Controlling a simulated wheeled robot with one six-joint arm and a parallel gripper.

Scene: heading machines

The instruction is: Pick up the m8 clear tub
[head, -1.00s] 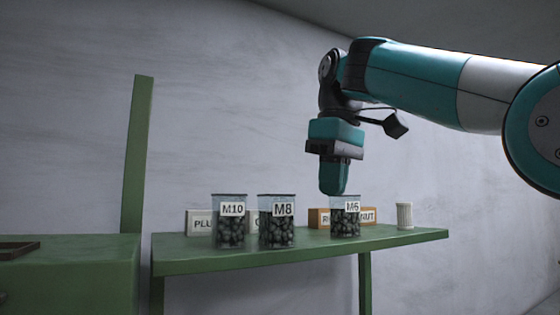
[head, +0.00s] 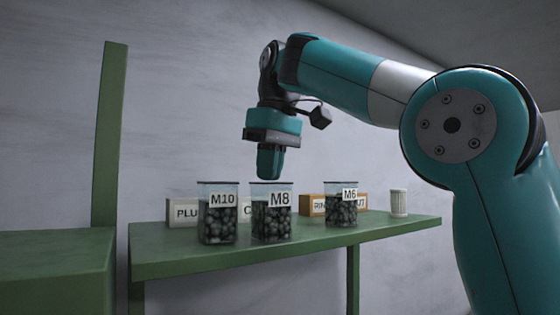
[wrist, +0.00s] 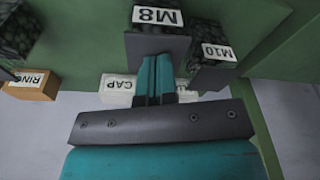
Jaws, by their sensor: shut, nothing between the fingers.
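The M8 clear tub (head: 271,222) stands upright on the green shelf, filled with dark pieces, with a white M8 label on its front. It stands between the M10 tub (head: 217,222) and the M6 tub (head: 341,211). My gripper (head: 269,176) points down just above the M8 tub in the head view, its fingers together and empty. In the wrist view my closed fingers (wrist: 155,82) reach toward the M8 tub (wrist: 157,45), overlapping its near side. I cannot tell whether the fingertips touch it.
The green shelf (head: 290,250) has free room in front of the tubs. Behind the tubs are a white PLU-labelled box (head: 182,212), an orange-brown RIN-labelled box (head: 312,206) and a CAP box (wrist: 118,88). A white ribbed cup (head: 398,203) stands at the right end. A green post (head: 110,130) rises at left.

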